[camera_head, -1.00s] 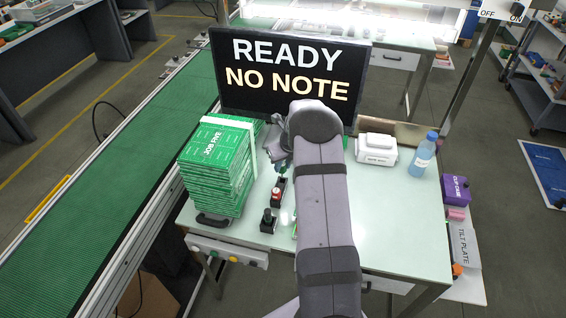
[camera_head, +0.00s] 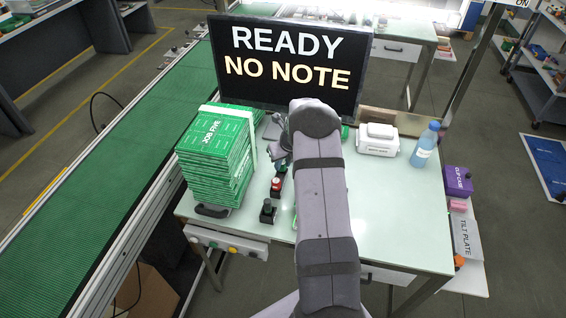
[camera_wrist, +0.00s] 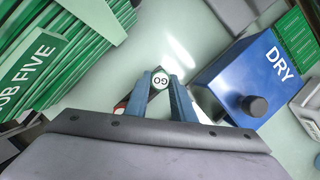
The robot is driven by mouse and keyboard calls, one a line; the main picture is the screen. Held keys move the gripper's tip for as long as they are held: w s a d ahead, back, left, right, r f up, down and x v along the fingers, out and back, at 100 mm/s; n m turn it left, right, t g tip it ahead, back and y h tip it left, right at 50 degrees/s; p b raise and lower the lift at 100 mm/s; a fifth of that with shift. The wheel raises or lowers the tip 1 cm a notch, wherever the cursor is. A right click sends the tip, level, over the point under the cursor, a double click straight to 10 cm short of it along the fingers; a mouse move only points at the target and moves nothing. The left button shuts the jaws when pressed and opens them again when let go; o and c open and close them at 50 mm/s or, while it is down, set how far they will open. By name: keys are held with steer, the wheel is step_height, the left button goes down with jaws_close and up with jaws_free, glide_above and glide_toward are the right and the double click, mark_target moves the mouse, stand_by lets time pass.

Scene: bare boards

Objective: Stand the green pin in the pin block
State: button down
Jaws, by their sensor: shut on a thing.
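My gripper (camera_wrist: 163,82) points down over the bench. In the wrist view its two blue fingers are closed around a round piece with a white end marked GO, which I take to be the green pin (camera_wrist: 160,80). A small patch of green shows below my gripper in the head view. A dark block with a reddish edge lies around and below the fingertips; I cannot tell whether it is the pin block, or whether the pin touches it. My arm hides much of the bench.
A tall stack of green JOB FIVE boards (camera_head: 215,160) stands left. A blue DRY box (camera_wrist: 250,75) with a black knob is close right of the fingers. A red-topped dark piece (camera_head: 276,184) and a black knobbed piece (camera_head: 267,211) stand nearby. The right front bench is clear.

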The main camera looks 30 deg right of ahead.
steer(key=c, duration=1.4)
jaws_free()
steer(key=shift+c, duration=0.2)
steer(key=b+v, duration=0.2)
steer(key=v, duration=0.5)
steer(key=shift+s+r+b, duration=0.1)
steer(key=shift+r+b, duration=0.05)
steer(key=shift+b, duration=0.15)
steer(key=b+v, duration=0.2)
steer(key=v, duration=0.5)
steer(key=shift+r, duration=0.15)
